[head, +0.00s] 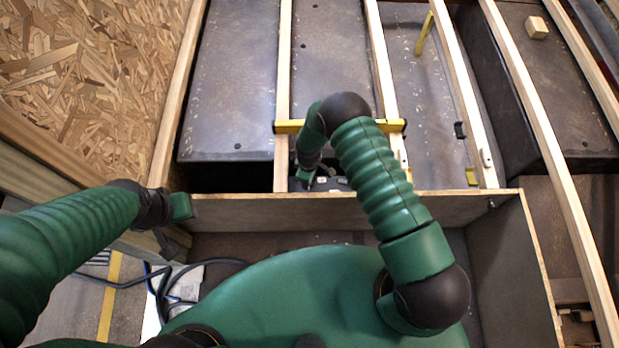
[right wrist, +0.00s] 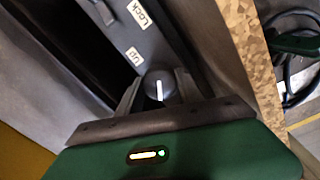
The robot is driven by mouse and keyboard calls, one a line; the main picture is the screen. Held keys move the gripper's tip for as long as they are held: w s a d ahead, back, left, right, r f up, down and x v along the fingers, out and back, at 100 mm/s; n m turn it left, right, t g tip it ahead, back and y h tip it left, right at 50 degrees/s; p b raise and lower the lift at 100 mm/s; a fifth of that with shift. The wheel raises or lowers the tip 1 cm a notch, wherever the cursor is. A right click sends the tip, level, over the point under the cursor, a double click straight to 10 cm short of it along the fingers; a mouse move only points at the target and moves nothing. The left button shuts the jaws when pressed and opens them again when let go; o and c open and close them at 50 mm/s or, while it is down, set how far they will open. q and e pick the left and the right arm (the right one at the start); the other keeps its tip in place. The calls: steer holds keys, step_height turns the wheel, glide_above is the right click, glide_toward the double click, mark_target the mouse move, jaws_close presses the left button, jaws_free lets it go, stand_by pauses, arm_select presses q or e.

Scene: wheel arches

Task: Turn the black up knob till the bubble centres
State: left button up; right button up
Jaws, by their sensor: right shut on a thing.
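The black knob (right wrist: 160,88) with a white pointer line shows in the right wrist view, beside a label reading UP (right wrist: 133,56). A LOCK label (right wrist: 139,12) is farther along the same dark panel. My right gripper (right wrist: 158,94) has its fingers on both sides of the knob and is shut on it. In the head view my right gripper (head: 307,180) reaches down behind the wooden board, at the panel (head: 330,184). A yellow bar (head: 290,126), apparently the level, lies across the rails, partly behind my right arm. No bubble can be made out. My left gripper (head: 182,206) is by the board's left end; its jaws are unclear.
Pale wooden rails (head: 283,60) run over dark boxes (head: 235,80). A wooden board (head: 420,205) crosses in front of me. A chipboard wall (head: 80,60) stands at left. A wooden block (head: 537,27) sits at far right.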

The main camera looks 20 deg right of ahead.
steer(key=m, duration=0.5)
steer(key=shift+w+a+m, duration=0.1)
steer(key=shift+w+m, duration=0.1)
steer(key=shift+m, duration=0.1)
steer(key=m, duration=0.6)
steer(key=shift+b, duration=0.3)
steer(key=m, duration=0.6)
steer(key=shift+m, duration=0.3)
steer(key=m, duration=0.5)
steer(key=shift+m+g+b, duration=0.3)
steer(key=shift+b, duration=0.05)
steer(key=o, duration=1.4)
steer(key=r+p, duration=0.2)
steer(key=r, duration=0.6)
steer(key=r+p, duration=0.3)
steer(key=r, duration=0.5)
steer(key=shift+w+r, duration=0.2)
steer(key=shift+r, duration=0.2)
